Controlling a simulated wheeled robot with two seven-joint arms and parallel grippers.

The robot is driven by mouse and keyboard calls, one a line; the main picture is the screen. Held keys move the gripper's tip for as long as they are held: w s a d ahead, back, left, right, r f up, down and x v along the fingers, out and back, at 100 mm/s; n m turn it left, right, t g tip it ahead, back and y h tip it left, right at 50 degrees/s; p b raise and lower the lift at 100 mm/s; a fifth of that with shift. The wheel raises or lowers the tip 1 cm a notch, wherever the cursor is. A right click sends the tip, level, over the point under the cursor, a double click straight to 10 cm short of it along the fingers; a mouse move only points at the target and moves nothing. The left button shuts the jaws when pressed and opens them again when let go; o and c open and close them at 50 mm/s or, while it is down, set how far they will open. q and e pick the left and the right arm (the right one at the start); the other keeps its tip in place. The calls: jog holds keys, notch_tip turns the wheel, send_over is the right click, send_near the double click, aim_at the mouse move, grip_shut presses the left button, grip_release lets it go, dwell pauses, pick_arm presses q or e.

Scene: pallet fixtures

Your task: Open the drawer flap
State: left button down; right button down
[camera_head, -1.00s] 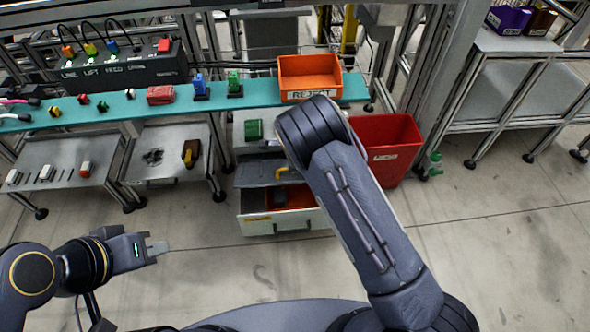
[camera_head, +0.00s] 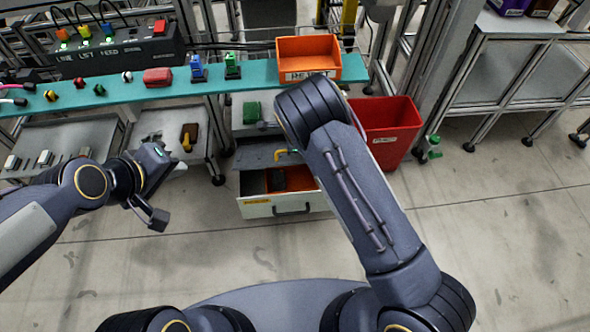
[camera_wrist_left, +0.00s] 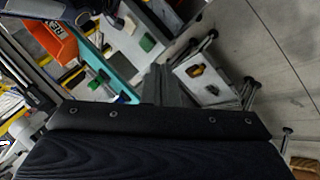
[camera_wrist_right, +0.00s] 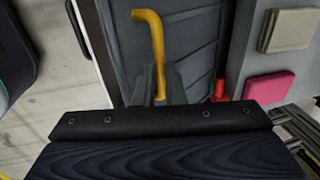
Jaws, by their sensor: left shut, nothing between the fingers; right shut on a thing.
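The drawer (camera_head: 257,208) stands low under the bench, with its orange inside (camera_head: 298,179) partly showing. Its grey flap (camera_head: 258,157) lies across the back part and carries a yellow handle (camera_head: 288,151). In the right wrist view the yellow handle (camera_wrist_right: 152,32) runs down to my right gripper (camera_wrist_right: 165,88), which is shut on it; the exact contact is partly hidden. My right forearm hides this gripper in the head view. My left gripper (camera_head: 180,168) is shut and empty, left of the drawer; its fingers (camera_wrist_left: 168,85) also show in the left wrist view.
A teal shelf (camera_head: 120,92) runs behind, bearing switches, small parts and an orange reject bin (camera_head: 308,70). A red bin (camera_head: 397,145) stands right of the drawer. Low side tables (camera_head: 65,138) stand at left. The floor in front is clear.

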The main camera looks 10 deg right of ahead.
pick_arm(q)
jog(key=w+d+f+n+t+h, duration=0.1)
jog(key=w+d+f+n+t, duration=0.3)
jog(key=w+d+f+n, duration=1.2)
jog(key=s+d+f+n+t+y, duration=0.1)
jog(key=s+d+f+n+y, duration=0.1)
jog(key=s+d+f+n, duration=0.4)
jog(key=s+d+f+n+t+y, duration=0.25)
jog(key=f+n, duration=0.45)
jog(key=f, duration=0.4)
jog(key=w, duration=1)
jog(key=shift+w+d+g, duration=0.15)
jog(key=shift+w+g, duration=0.15)
jog(key=shift+g, duration=0.15)
jog(key=shift+r, duration=0.1)
